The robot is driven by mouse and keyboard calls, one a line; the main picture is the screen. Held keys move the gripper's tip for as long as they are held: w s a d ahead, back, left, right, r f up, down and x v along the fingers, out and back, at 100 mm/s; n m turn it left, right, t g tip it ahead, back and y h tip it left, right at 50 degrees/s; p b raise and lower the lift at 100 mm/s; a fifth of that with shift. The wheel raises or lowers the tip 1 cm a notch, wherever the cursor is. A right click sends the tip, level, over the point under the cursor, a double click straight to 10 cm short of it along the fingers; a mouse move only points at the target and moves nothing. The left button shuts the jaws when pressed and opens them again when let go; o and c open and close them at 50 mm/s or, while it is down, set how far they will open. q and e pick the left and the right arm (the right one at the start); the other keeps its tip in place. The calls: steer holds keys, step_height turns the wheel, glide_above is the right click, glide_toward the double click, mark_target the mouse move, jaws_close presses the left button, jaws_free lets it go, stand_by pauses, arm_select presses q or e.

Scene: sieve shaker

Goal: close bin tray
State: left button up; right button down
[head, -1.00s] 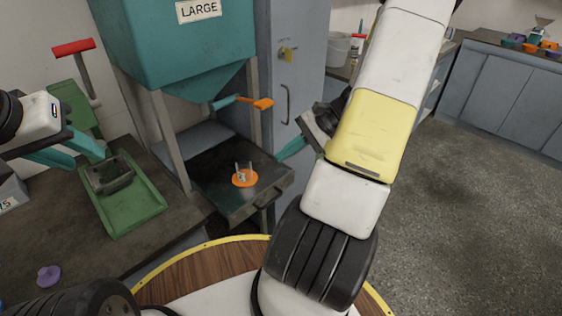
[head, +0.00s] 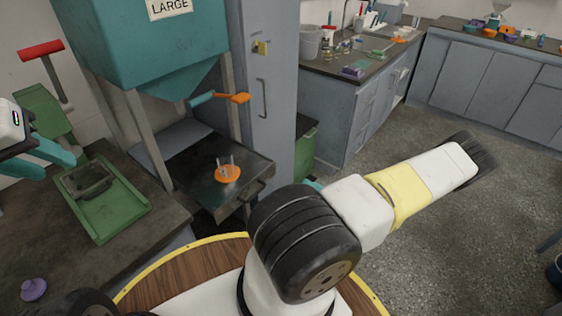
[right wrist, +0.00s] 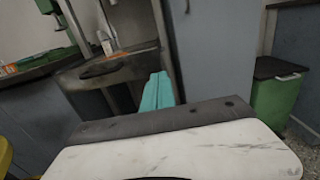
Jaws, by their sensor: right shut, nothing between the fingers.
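The bin tray (head: 200,166) is a dark, flat tray under the teal bin (head: 150,40) marked LARGE. It sticks out forward between the stand's legs, with a handle at its front right. An orange disc (head: 228,174) with upright prongs lies on it. The tray also shows in the right wrist view (right wrist: 130,66). My right gripper (right wrist: 158,90) is shut and empty, in front of the tray and to its right in that view. In the head view my arm hides most of it. My left gripper (head: 45,158) is open and empty above the left bench.
An orange-tipped lever (head: 233,98) sits above the bin tray. A grey cabinet (head: 268,125) stands right of it, with a green bin (right wrist: 278,100) beyond. Open floor lies at right.

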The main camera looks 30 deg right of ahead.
mark_target(242, 148)
steer(key=x, duration=1.2)
steer(key=shift+w+a+r, duration=0.1)
steer(key=shift+a, duration=0.05)
steer(key=x, duration=1.9)
steer(key=shift+w+a, duration=0.1)
steer(key=shift+w, duration=0.1)
steer(key=shift+w+a+r, duration=0.1)
steer(key=shift+w, duration=0.35)
steer(key=shift+w+r, duration=0.1)
steer(key=shift+r, duration=0.05)
